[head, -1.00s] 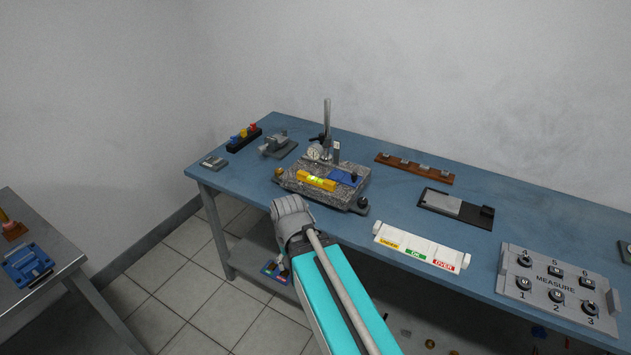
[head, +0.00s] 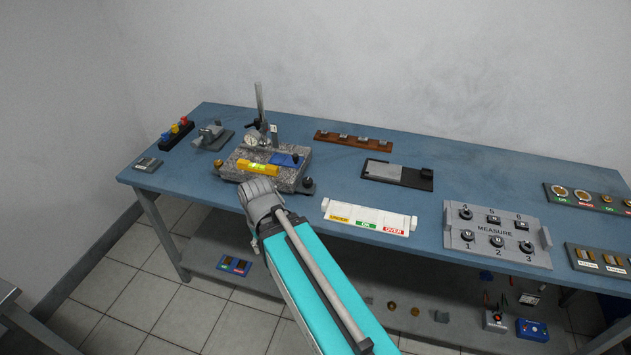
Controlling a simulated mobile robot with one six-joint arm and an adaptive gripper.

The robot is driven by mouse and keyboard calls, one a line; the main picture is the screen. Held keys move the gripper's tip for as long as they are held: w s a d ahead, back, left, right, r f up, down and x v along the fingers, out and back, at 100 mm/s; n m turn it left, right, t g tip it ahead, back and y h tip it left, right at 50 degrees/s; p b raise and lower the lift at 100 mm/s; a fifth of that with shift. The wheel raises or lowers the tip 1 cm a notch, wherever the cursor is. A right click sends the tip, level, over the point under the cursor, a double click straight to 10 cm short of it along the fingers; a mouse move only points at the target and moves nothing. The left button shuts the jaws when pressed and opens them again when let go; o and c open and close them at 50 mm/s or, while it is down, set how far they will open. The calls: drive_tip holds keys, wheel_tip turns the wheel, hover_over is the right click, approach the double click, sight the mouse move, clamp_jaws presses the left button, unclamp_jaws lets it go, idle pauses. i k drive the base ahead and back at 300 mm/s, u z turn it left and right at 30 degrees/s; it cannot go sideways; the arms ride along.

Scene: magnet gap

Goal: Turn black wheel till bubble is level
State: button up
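The black wheel (head: 308,183) is a small dark knob at the front right corner of the speckled granite plate (head: 232,172). A yellow spirit level (head: 244,166) lies on the plate near its front edge. Its greenish vial (head: 258,168) is visible, but the bubble is too small to read. My gripper (head: 256,190) is in front of the plate's front edge in the picture, left of the black wheel and apart from it. I see it from behind, so its fingertips are hidden and its opening cannot be told.
A metal post (head: 261,105) with a dial gauge (head: 250,141) rises behind the level. A blue piece (head: 285,159) lies on the plate. Right of the wheel stands a white UNDER/OK/OVER sign (head: 368,215). Farther right is a grey MEASURE panel (head: 495,234).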

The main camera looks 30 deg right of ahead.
sight(306, 181)
drive_tip(key=z, duration=0.2)
drive_tip(key=k, duration=1.15)
drive_tip(key=z, duration=0.7)
drive_tip(key=i, duration=1)
drive_tip(key=u, duration=0.05)
